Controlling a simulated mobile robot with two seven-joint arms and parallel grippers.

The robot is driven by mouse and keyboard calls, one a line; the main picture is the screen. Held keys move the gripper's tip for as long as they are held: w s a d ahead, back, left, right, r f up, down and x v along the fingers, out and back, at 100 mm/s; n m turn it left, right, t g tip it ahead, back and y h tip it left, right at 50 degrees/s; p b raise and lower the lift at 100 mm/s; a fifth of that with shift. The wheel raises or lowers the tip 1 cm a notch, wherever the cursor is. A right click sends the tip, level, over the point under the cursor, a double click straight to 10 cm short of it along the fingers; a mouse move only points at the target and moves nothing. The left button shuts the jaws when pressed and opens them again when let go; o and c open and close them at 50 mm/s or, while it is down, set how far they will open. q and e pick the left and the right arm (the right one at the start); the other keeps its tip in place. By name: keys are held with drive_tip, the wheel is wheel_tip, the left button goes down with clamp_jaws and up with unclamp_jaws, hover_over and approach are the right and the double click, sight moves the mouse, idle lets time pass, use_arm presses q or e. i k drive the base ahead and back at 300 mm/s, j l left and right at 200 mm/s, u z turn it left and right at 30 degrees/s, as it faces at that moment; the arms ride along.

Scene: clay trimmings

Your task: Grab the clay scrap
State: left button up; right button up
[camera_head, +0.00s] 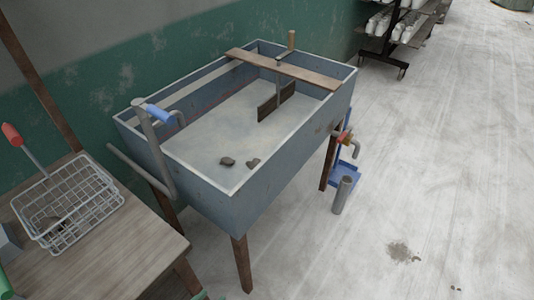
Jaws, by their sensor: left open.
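Two small dark grey clay scraps lie apart on the pale floor of a large blue-grey trough sink (245,197). The left scrap (227,161) is flat and rounded. The right scrap (253,163) is smaller and uneven, close to the near wall. Nothing covers them. I cannot make out either gripper in the head view, and nothing touches the scraps.
A wooden board (285,69) spans the trough, with a dark paddle (276,101) below it. A wire basket (72,205) sits on a wooden table (110,250). Open floor lies right.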

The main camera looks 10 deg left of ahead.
sight(252, 165)
drive_tip(key=i+l, duration=1.5)
drive_tip(key=i+l+u, duration=0.25)
drive_tip(key=i+l, duration=0.4)
drive_tip(key=l, duration=0.15)
drive_tip(key=u, duration=1.45)
